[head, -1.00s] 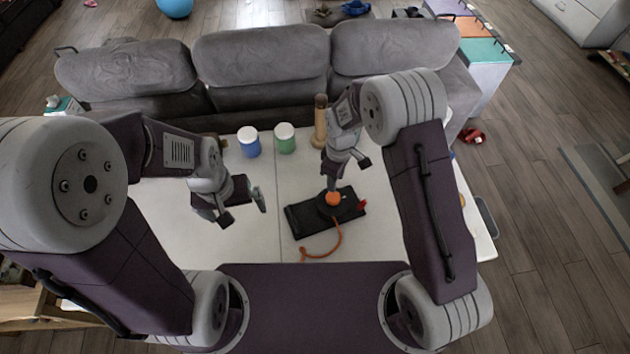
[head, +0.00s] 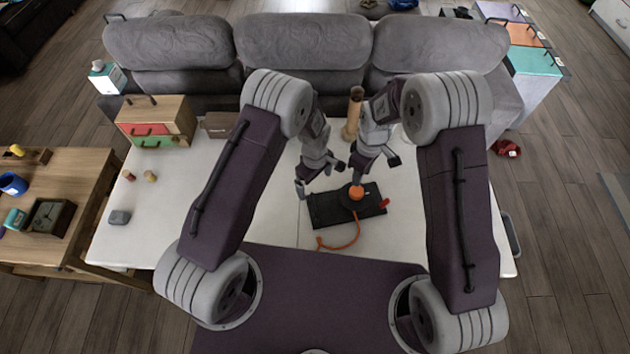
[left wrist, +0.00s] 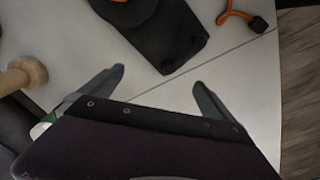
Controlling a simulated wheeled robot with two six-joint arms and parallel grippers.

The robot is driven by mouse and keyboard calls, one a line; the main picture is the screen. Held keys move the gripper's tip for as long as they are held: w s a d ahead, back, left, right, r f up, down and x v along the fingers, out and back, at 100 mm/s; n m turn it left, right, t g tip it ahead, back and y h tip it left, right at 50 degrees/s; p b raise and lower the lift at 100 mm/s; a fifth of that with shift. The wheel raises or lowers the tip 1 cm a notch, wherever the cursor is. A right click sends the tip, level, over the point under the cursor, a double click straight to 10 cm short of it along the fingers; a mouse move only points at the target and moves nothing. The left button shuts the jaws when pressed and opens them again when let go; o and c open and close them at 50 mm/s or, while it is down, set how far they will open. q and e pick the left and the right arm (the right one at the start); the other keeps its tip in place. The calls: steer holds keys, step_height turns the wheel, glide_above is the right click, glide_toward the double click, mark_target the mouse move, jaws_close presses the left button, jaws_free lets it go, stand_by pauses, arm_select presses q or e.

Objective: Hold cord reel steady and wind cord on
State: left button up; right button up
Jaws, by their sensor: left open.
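The cord reel is a black base (head: 328,208) with an orange knob (head: 356,192) on top. It lies flat on the white table. An orange cord (head: 352,238) curves from the reel toward the front of the table. My left gripper (head: 320,182) is open and empty above the base's left far side. In the left wrist view its spread fingers (left wrist: 160,88) have bare table between them, with the black base (left wrist: 165,38) beyond. My right gripper (head: 376,172) is at the orange knob; its fingertips are too small to tell open or shut.
A wooden cylinder (head: 353,115) stands at the table's back, close to both arms. A small drawer box (head: 155,122) stands at the back left. A grey block (head: 120,217) lies at the left. A grey sofa (head: 305,45) is behind the table.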

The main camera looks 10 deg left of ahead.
mark_target(325, 211)
arm_select(q)
step_height(325, 211, down, 9)
stand_by(0.4)
jaws_close()
stand_by(1.3)
steer(key=c, duration=1.7)
jaws_free()
